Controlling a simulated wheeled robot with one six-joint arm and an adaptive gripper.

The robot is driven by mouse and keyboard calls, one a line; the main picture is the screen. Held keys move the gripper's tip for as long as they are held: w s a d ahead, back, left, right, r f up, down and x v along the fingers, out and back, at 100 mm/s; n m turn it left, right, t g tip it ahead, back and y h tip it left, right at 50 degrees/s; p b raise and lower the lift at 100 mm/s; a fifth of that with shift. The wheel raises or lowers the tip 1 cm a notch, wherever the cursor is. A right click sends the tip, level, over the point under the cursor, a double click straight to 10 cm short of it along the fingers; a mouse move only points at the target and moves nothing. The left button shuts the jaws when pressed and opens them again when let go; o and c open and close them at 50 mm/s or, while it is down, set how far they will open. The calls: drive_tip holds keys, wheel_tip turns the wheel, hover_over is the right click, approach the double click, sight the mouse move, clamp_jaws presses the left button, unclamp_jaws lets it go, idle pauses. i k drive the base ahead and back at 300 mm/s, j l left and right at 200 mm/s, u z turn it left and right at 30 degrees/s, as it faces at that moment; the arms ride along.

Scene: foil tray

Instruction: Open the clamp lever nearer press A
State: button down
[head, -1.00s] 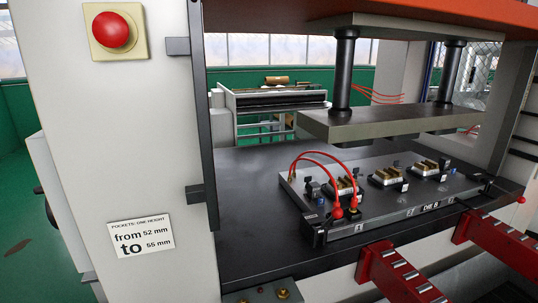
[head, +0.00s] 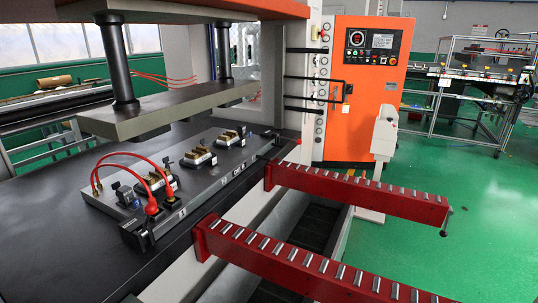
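A grey die plate (head: 222,176) lies on the dark press bed, with several brass-topped pockets and red hoses on it. A black clamp (head: 271,146) sits at its far right corner, with a thin lever ending in a small red knob (head: 298,141). Another black clamp (head: 137,236) sits at the near left corner; its lever is too small to make out. I cannot tell which clamp is nearer press A, as no press label is readable. Whether either lever is open or shut is unclear. My gripper is not in view.
Two red roller arms, one farther (head: 360,196) and one nearer (head: 300,262), stick out from the bed's front edge. The upper platen (head: 165,108) hangs over the die. An orange control cabinet (head: 365,110) stands behind. Green floor (head: 480,220) at right is open.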

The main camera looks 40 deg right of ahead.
sight(299, 142)
drive_tip(key=k+l, duration=0.1)
drive_tip(key=l, duration=0.15)
drive_tip(key=k+l, duration=0.15)
drive_tip(key=l+u, duration=0.1)
drive_tip(key=l, duration=0.4)
drive_tip(key=k+l, duration=0.15)
drive_tip(key=l, duration=0.35)
drive_tip(key=l+u, duration=0.15)
drive_tip(key=l, duration=0.4)
drive_tip(key=k+l, duration=0.15)
drive_tip(key=l, duration=0.35)
drive_tip(key=k+l+u, duration=0.15)
drive_tip(key=l, duration=0.35)
drive_tip(key=l+u, duration=0.2)
drive_tip(key=l, duration=1.1)
drive_tip(key=l+u, duration=0.2)
drive_tip(key=l, duration=1.15)
drive_tip(key=i+l+u, duration=0.1)
drive_tip(key=l, duration=0.5)
drive_tip(key=i+l+u, duration=0.1)
drive_tip(key=l, duration=0.5)
drive_tip(key=i+l+u, duration=0.1)
drive_tip(key=l, duration=0.55)
drive_tip(key=i+l+u, duration=0.1)
drive_tip(key=l, duration=0.55)
drive_tip(key=i+l, duration=0.1)
drive_tip(key=l, duration=0.15)
drive_tip(key=i+l, duration=0.15)
